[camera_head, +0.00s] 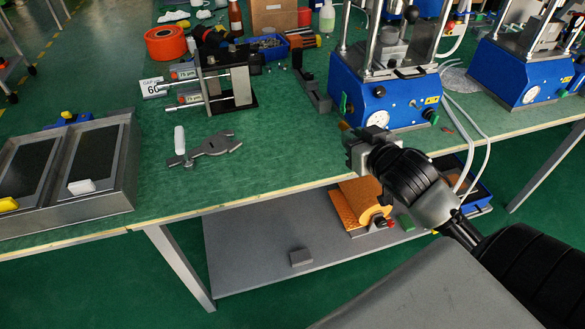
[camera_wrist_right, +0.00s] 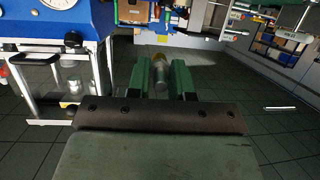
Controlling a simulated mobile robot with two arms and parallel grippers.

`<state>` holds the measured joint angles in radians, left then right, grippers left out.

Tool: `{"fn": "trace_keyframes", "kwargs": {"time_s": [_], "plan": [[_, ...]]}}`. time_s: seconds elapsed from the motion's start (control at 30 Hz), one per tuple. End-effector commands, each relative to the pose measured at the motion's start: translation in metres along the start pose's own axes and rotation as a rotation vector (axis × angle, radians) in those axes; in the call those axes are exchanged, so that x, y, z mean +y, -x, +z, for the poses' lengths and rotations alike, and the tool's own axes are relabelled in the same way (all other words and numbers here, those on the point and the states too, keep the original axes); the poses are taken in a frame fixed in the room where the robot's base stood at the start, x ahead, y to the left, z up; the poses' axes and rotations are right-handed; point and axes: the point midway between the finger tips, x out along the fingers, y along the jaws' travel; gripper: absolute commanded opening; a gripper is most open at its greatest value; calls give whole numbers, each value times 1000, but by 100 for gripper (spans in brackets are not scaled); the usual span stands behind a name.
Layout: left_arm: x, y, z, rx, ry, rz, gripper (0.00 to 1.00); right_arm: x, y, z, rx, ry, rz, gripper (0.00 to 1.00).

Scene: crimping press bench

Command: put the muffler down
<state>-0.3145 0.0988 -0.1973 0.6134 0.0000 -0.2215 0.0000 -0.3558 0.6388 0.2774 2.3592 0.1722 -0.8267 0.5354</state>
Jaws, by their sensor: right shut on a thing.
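The muffler is a small cylinder with a brass-coloured end and a silvery body (camera_wrist_right: 161,78). In the right wrist view it sits between the two green fingers of my right gripper (camera_wrist_right: 161,84), which is shut on it. In the head view my right gripper (camera_head: 352,143) is over the front edge of the green bench (camera_head: 290,165), just in front of the blue press (camera_head: 385,95). A small tan tip (camera_head: 345,127), seemingly the muffler, shows at its end. Most of the muffler is hidden there. My left gripper is not in view.
A grey wrench-like tool (camera_head: 212,147) lies on the bench. A metal fixture (camera_head: 228,85) and a dark rail (camera_head: 313,90) stand farther back. A two-bay metal tray (camera_head: 125,160) is at left. Bench surface between tool and press is clear. A lower shelf (camera_head: 270,250) holds an orange roll (camera_head: 365,200).

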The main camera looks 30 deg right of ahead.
Motion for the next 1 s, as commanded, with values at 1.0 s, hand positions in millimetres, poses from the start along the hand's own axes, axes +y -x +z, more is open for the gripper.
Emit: {"fn": "trace_keyframes", "kwargs": {"time_s": [1.0], "plan": [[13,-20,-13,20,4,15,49,-62,-110,73,0,2,-2,0]]}}
